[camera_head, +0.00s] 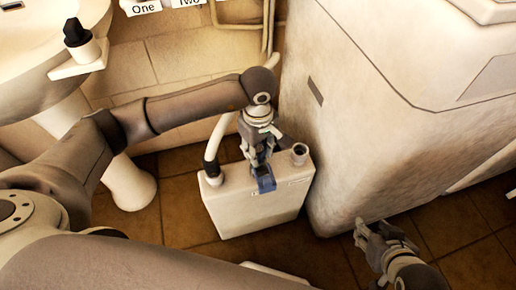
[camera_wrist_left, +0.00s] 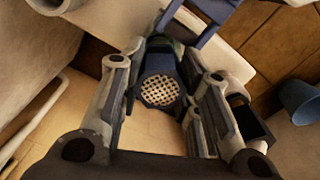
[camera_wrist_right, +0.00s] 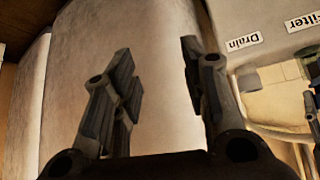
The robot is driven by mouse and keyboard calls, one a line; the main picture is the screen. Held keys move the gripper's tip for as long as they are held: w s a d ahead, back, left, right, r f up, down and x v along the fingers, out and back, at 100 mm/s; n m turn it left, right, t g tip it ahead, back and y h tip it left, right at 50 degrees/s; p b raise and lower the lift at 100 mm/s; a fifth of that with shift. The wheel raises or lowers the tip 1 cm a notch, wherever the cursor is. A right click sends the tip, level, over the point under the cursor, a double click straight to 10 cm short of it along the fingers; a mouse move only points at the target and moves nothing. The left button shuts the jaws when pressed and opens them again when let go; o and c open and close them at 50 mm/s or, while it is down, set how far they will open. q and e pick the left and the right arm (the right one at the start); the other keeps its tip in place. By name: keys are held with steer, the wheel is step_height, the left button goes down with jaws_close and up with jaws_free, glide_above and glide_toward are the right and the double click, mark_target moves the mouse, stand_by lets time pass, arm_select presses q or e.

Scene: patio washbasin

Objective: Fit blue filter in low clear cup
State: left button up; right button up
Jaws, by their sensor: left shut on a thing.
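The blue filter (camera_head: 264,183) is in my left gripper (camera_head: 261,160), above the front top edge of a white tank. In the left wrist view, a dark blue piece with a round perforated face (camera_wrist_left: 160,91) sits between the fingers of my left gripper (camera_wrist_left: 163,95). My right gripper (camera_head: 362,235) is low, beside the large pale cabinet. In the right wrist view, its fingers (camera_wrist_right: 160,75) are apart with nothing between them. I cannot make out the low clear cup for certain in any view.
The white tank (camera_head: 245,212) stands on the tiled floor, with an upright port (camera_head: 299,153) at its right and a hose at its left. The pale cabinet (camera_head: 365,130) rises right of it.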

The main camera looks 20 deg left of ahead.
arm_select(q)
steer(key=shift+f, duration=0.15)
arm_select(e)
steer(key=shift+w+a+r+t, duration=0.2)
steer(key=shift+w+r+t, duration=0.1)
steer(key=shift+w, duration=0.25)
arm_select(q)
steer(key=o, duration=0.7)
arm_select(e)
steer(key=shift+w+r, duration=0.15)
steer(key=shift+w, duration=0.1)
steer(key=shift+s, duration=0.1)
